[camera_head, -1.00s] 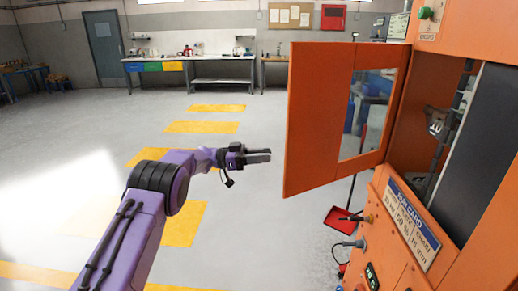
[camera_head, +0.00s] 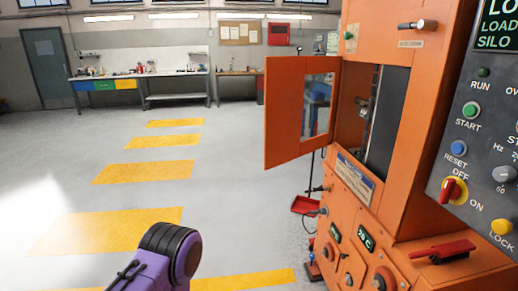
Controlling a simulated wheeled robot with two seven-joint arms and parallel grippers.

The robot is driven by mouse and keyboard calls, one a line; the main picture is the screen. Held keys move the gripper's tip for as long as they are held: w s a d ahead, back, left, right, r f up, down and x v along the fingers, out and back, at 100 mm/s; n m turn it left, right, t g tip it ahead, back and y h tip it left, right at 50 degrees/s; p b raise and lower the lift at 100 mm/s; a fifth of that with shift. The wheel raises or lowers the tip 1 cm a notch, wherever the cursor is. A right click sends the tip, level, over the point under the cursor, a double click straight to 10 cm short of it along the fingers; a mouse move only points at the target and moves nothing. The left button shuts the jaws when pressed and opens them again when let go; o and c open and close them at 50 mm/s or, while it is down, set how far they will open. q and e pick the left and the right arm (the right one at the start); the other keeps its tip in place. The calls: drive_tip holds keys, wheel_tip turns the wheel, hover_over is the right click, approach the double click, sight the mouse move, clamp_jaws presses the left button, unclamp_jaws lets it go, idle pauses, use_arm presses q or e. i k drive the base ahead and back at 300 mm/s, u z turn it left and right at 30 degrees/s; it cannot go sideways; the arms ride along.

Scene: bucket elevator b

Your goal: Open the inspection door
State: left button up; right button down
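The inspection door (camera_head: 284,112) is an orange panel with a glass window (camera_head: 318,105). It stands swung open to the left of the orange elevator housing (camera_head: 419,130). The opening (camera_head: 388,118) behind it is uncovered and shows dark machinery inside. One purple arm of mine shows at the bottom, left of centre, apart from the door. Its gripper is outside the picture. My other arm and gripper are not in view.
A control panel (camera_head: 487,150) with buttons and a red-yellow switch stands close at the right. A red brush (camera_head: 443,251) lies on the orange ledge below it. A red dustpan (camera_head: 304,205) is near the housing's base. The floor at left is clear, with yellow stripes.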

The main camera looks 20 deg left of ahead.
sight(284, 76)
drive_tip(key=z, duration=0.05)
drive_tip(key=k, duration=0.6)
drive_tip(key=u, duration=1.15)
drive_tip(key=i, duration=2.05)
drive_tip(key=z, duration=1.1)
drive_tip(key=i, duration=0.85)
drive_tip(key=z, duration=0.85)
